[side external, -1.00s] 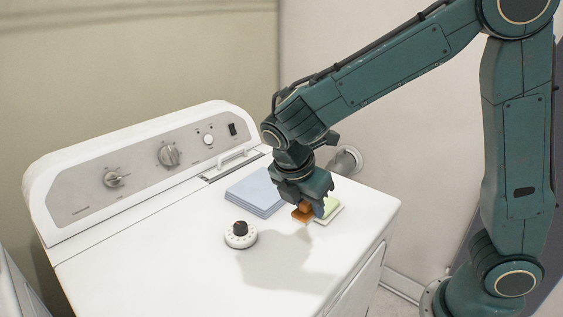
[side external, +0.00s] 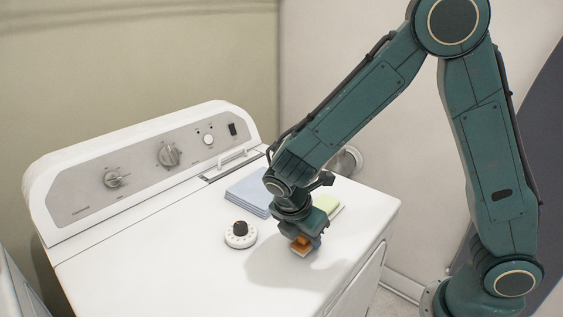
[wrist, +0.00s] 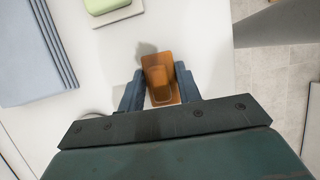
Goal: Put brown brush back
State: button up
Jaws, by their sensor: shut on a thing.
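The brown brush (side external: 301,244) is a small orange-brown block with a raised grip, held low over the white machine top. It also shows in the wrist view (wrist: 160,71), lying between the two fingers. My gripper (side external: 304,246) is shut on the brush. In the wrist view my gripper (wrist: 160,88) has one finger on each side of it. I cannot tell whether the brush touches the surface. A shadow shows just beyond it in the wrist view.
The white machine top (side external: 180,250) is clear in front and to the left. A timer with a black knob (side external: 240,235) stands left of my gripper. Folded blue towels (side external: 248,191) lie behind. A green block on a pale pad (side external: 327,205) is behind my gripper. The top's right edge is near.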

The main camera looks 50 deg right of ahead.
jog(key=shift+f, duration=0.4)
jog(key=o, duration=1)
jog(key=shift+r, duration=0.1)
jog(key=v, duration=1.2)
jog(key=shift+r, duration=0.15)
jog(key=shift+d, duration=0.15)
jog(key=shift+s+d+r+m+t+y, duration=0.85)
jog(key=shift+s+d+r+m, duration=0.65)
jog(key=shift+s+m, duration=1.35)
jog(key=shift+s+d+r+m+t+y, duration=0.7)
jog(key=shift+s+d+r+m+t, duration=0.75)
jog(key=shift+s+m, duration=1.35)
jog(key=shift+s+d+r+m+t+y, duration=0.65)
jog(key=shift+s+d+r+m, duration=0.6)
jog(key=shift+s+d+m, duration=1.45)
